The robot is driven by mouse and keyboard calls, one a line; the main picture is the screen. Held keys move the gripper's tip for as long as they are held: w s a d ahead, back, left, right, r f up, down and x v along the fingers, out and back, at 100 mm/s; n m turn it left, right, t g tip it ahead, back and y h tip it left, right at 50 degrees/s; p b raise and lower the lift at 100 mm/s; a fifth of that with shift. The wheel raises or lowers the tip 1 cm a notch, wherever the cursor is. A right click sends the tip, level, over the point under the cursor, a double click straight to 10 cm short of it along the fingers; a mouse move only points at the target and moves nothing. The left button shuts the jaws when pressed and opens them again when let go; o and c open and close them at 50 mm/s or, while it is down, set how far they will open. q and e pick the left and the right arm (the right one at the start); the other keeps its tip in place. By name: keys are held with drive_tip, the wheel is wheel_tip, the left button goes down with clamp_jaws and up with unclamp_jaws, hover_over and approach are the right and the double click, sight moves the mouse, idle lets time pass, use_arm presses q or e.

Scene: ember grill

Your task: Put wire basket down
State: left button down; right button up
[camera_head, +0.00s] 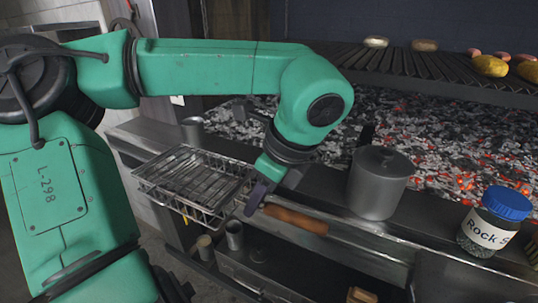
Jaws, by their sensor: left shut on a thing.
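The wire basket (187,178) is a flat, rectangular metal grill basket with a wooden handle (297,219) pointing right. It is at the front left edge of the steel counter, and part of it extends past that edge. I cannot tell whether it touches the counter. My left gripper (258,196) comes down from above and is shut on the basket's handle side, between the wire frame and the wooden grip. The fingers hide part of the metal there. My right gripper is not in view.
A grey lidded pot (379,183) and a rock salt jar (488,222) with a blue lid stand on the counter to the right. Glowing coals (440,140) lie behind. Food sits on the raised grate (430,65). A metal cup (193,131) stands behind the basket.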

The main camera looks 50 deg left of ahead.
use_arm(q)
drive_tip(key=w+a, duration=0.1)
drive_tip(key=w, duration=0.2)
drive_tip(key=w+a+p, duration=0.1)
drive_tip(key=w, duration=0.2)
drive_tip(key=w+a+p, duration=0.1)
drive_tip(key=w, duration=0.2)
drive_tip(key=shift+w+a+r, duration=0.3)
drive_tip(key=shift+w, duration=0.1)
drive_tip(key=w, duration=0.1)
drive_tip(key=w+a+p, duration=0.1)
drive_tip(key=w, duration=0.3)
drive_tip(key=shift+w+a+f, duration=0.1)
drive_tip(key=shift+a, duration=0.3)
drive_tip(key=f, duration=0.2)
drive_tip(key=f+p, duration=0.1)
drive_tip(key=shift+w+a+f, duration=0.15)
drive_tip(key=shift+w+f, duration=0.2)
drive_tip(key=shift+w, duration=0.05)
drive_tip(key=c, duration=0.7)
unclamp_jaws()
drive_tip(key=shift+s, duration=0.1)
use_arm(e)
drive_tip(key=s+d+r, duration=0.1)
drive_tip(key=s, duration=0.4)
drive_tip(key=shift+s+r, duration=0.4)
